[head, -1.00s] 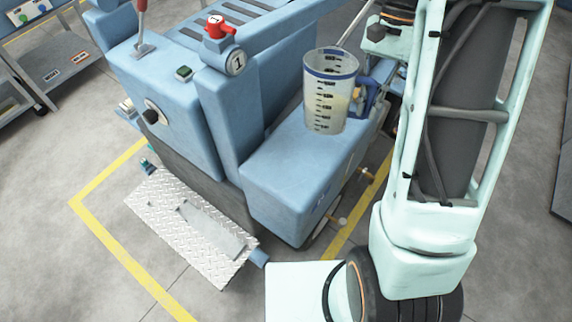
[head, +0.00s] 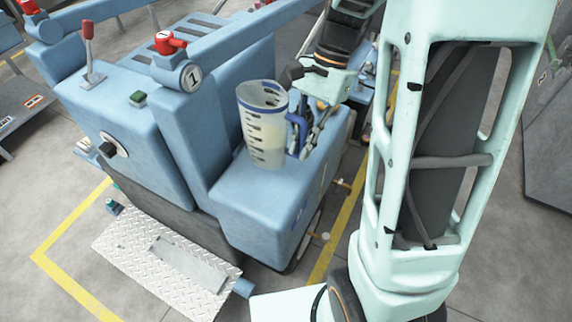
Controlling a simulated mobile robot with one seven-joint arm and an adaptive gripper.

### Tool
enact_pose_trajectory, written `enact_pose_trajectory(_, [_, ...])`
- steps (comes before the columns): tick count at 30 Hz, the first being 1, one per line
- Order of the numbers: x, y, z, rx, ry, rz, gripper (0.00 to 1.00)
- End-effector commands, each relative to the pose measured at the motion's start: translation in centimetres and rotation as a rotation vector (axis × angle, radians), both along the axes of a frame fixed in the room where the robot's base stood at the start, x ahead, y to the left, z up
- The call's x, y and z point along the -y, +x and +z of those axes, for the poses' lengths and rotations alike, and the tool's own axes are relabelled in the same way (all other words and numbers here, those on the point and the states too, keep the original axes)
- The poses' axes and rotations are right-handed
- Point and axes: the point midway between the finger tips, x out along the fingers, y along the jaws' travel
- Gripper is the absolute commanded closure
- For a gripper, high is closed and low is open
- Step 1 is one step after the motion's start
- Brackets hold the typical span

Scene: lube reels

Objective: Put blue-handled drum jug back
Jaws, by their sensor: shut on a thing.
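The blue-handled drum jug (head: 264,128) is a clear measuring jug with dark graduations, a blue rim and a pale liquid inside. It appears to stand upright on the flat blue housing (head: 262,200) of the machine. Its blue handle (head: 293,128) is on the right side of the jug. My gripper (head: 304,136) reaches down from the upper right and is shut on the handle. The fingertips are small in the picture and partly overlap the handle. I cannot tell whether the jug's base is fully touching the housing.
A red knob (head: 168,42) and a round plate marked 1 (head: 190,77) stand left of the jug. A red lever (head: 87,42) and a green button (head: 138,98) are farther left. A metal tread step (head: 165,262) juts out below. Yellow lines (head: 68,282) mark the grey floor.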

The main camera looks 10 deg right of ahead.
Motion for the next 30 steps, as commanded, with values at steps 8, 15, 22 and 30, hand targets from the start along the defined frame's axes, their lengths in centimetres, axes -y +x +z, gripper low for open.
enact_pose_trajectory(8, [-1.8, 0.0, -2.1, 0.001, 0.001, 0.0, 1.0])
enact_pose_trajectory(15, [-3.3, -0.1, -5.5, -0.003, 0.001, 0.0, 1.0])
enact_pose_trajectory(22, [-3.2, 0.0, -6.9, 0.003, 0.001, 0.001, 1.0])
enact_pose_trajectory(30, [-3.2, 0.0, -7.1, 0.003, 0.001, 0.001, 1.0])
